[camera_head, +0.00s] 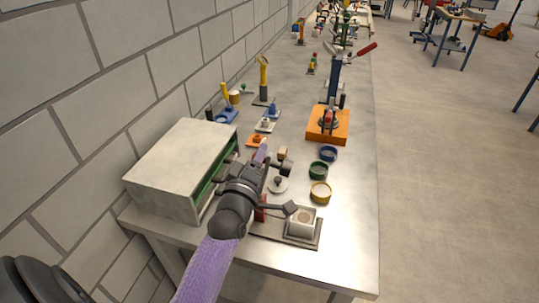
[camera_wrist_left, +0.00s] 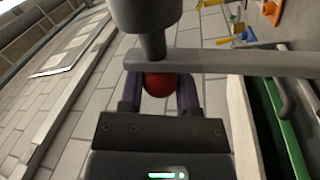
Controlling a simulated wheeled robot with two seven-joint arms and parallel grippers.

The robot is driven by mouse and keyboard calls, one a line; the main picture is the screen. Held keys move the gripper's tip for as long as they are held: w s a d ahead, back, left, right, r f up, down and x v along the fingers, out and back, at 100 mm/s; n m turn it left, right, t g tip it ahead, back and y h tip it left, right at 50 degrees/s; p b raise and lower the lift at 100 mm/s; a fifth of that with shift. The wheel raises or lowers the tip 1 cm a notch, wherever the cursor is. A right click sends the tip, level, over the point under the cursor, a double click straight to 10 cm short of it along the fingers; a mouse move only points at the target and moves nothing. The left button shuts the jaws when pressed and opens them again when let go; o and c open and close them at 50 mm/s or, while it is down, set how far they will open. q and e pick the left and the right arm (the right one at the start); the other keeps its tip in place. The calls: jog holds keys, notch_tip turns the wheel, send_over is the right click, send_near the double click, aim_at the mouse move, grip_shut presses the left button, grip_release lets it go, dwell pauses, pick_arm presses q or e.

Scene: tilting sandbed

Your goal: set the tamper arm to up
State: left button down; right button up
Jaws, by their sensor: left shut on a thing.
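The sandbed unit stands at the near end of the table, with a pale square box (camera_head: 302,222) on a dark base plate (camera_head: 270,233). A dark arm piece (camera_head: 291,209) reaches over the box's near-left side. My left gripper (camera_head: 262,156) is above and left of the box; its wrist hides part of the unit. In the left wrist view my left gripper (camera_wrist_left: 160,95) is shut on a red knob (camera_wrist_left: 159,84). A grey bar (camera_wrist_left: 240,62) crosses just beyond the fingers, with a dark cylinder (camera_wrist_left: 145,15) over it. My right gripper is not in view.
A grey cabinet (camera_head: 180,160) with a green-edged opening stands close left of my arm. An orange-based press (camera_head: 327,125) stands farther back. The table's right strip is clear.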

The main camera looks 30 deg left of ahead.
pick_arm(q)
jog(key=shift+s+a+n, duration=0.15)
jog(key=shift+a+n, duration=0.35)
jog(key=shift+n, duration=0.1)
jog(key=shift+s+a+n, duration=0.15)
jog(key=shift+a+n, duration=0.3)
jog(key=shift+n, duration=0.15)
jog(key=shift+y, duration=0.3)
jog(key=shift+c, duration=1.6)
grip_release()
jog(key=shift+a+f, duration=0.1)
jog(key=shift+s, duration=0.1)
jog(key=v, duration=0.9)
jog(key=shift+s+p, duration=0.35)
